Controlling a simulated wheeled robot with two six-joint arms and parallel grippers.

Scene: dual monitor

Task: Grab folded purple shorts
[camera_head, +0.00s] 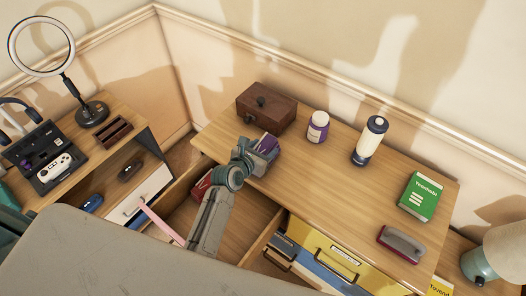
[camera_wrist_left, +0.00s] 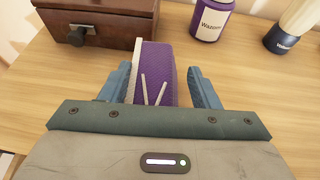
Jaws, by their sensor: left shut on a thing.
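The folded purple shorts (camera_wrist_left: 160,62), with white drawstrings and a pale edge, stand between the two blue fingers of my left gripper (camera_wrist_left: 160,88) in the left wrist view. My left gripper is shut on them. In the head view, my left gripper (camera_head: 263,158) is at the left part of the wooden desk, just in front of the brown box, and a small part of the purple shorts (camera_head: 268,142) shows past it. I cannot tell whether the shorts touch the desk top. My right gripper is not in view.
A dark brown box (camera_head: 266,107) is close behind the shorts. A purple-and-white jar (camera_head: 317,127) and a white-and-navy bottle (camera_head: 370,141) stand to the right. A green book (camera_head: 421,196) and a red-grey stapler-like object (camera_head: 401,244) lie farther right. An open drawer (camera_head: 238,214) is below my left arm.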

